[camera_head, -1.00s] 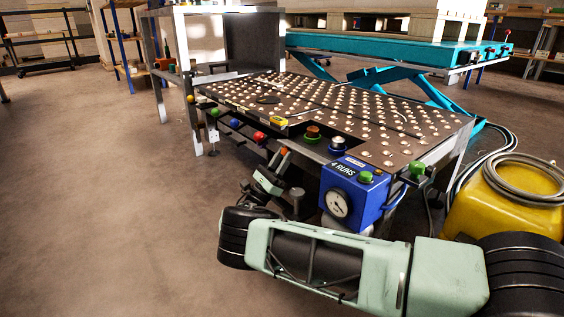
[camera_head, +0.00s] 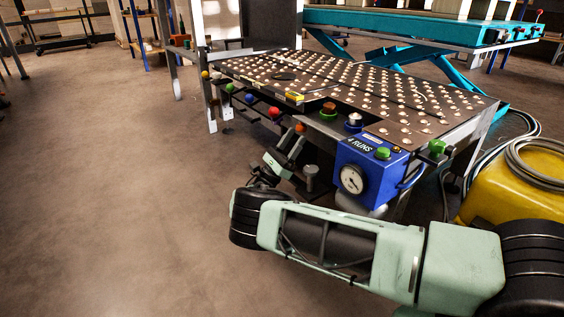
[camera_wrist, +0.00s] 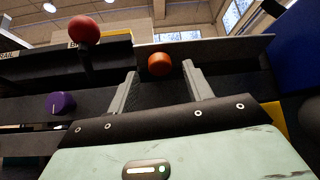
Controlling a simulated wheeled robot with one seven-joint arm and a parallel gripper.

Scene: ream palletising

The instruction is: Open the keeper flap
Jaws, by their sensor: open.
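I cannot tell for sure which part is the keeper flap; no readable label names it. An orange knob (camera_head: 299,127) sits below the front edge of the ball-studded table (camera_head: 262,72). In the wrist view the orange knob (camera_wrist: 160,64) shows between my fingertips, or just beyond them; contact cannot be told. My gripper (camera_wrist: 160,70) is open, with its two grey fingers on either side of the knob's line. In the head view my gripper (camera_head: 290,141) points up at the table's front edge, left of the blue gauge box (camera_head: 367,172).
A red ball knob (camera_wrist: 84,29) and a purple knob (camera_wrist: 61,103) lie left of my fingers. Green (camera_head: 437,147) and yellow (camera_head: 205,75) knobs also line the front edge. A yellow tank (camera_head: 505,193) with hoses stands at the right. Floor at left is clear.

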